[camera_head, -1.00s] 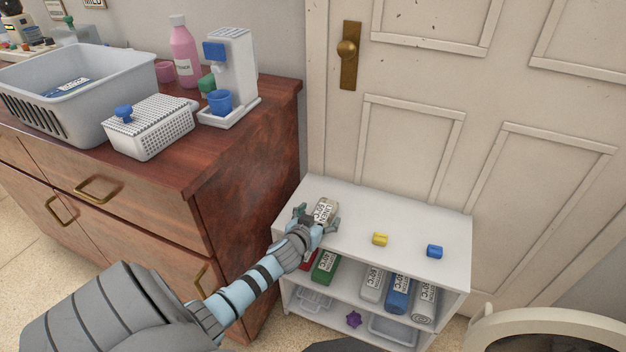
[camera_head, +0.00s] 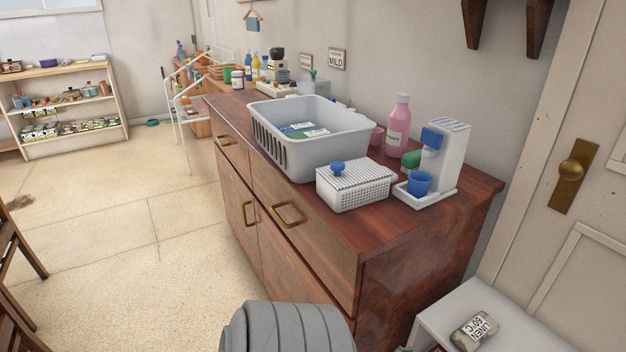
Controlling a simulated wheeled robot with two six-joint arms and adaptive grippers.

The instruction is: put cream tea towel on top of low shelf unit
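The cream tea towel (camera_head: 474,331), a short roll with a black-on-white "LINEN 60°C" label, lies on the white top of the low shelf unit (camera_head: 509,333) at the bottom right. No gripper touches the visible part of the towel. The lower part of the shelf unit is cut off by the picture's edge. A grey link of my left arm shows at the bottom middle, but neither gripper can be made out.
A wooden dresser (camera_head: 303,229) stands left of the shelf unit. It carries a grey basket (camera_head: 340,149), a white lidded box (camera_head: 354,192), a pink bottle (camera_head: 397,127) and a white dispenser (camera_head: 447,155). A door (camera_head: 545,240) is at right. Open floor lies left.

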